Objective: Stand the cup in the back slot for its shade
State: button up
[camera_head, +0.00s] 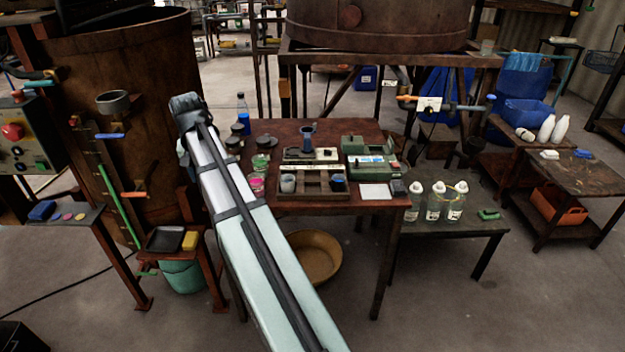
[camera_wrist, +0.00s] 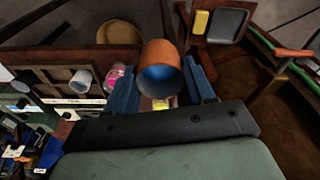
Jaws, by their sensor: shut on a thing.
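In the wrist view my gripper (camera_wrist: 160,88) is shut on a cup (camera_wrist: 160,55), which has an orange-brown outside and a bluish inside. The cup's open end faces the camera, between the two blue fingers. In the head view my arm hides the gripper and the held cup. In the wrist view the rack (camera_wrist: 53,73) lies left of my gripper. I cannot make out the slot shades.
A blue bottle (camera_head: 243,113) stands at the table's back left. A round bowl (camera_head: 318,258) lies on the floor.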

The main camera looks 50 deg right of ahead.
jog(key=a+n, duration=0.1)
jog(key=a, duration=0.6)
jog(key=s+d+f+m, duration=0.1)
jog(key=d+f+m, duration=0.15)
jog(key=d, duration=1.25)
jog(key=s+d+f+m+g, duration=0.1)
jog(key=s+d+m, duration=0.15)
jog(key=d, duration=1.25)
jog(key=s+d+f+m, duration=0.1)
jog(key=d+f+m, duration=0.15)
jog(key=d, duration=1.25)
jog(key=shift+m+h, duration=0.3)
jog(key=shift+m, duration=0.15)
notch_tip(320, 180, down, 9)
jog(key=shift+w+d+r, duration=0.1)
jog(key=shift+w+r, duration=0.05)
jog(key=shift+r, duration=0.05)
jog(key=shift+f, duration=0.1)
jog(key=o, duration=1.2)
jog(key=shift+c, duration=0.2)
notch_tip(320, 180, up, 12)
jog(key=a, duration=0.1)
jog(key=shift+s+a, duration=0.3)
jog(key=shift+a, duration=0.05)
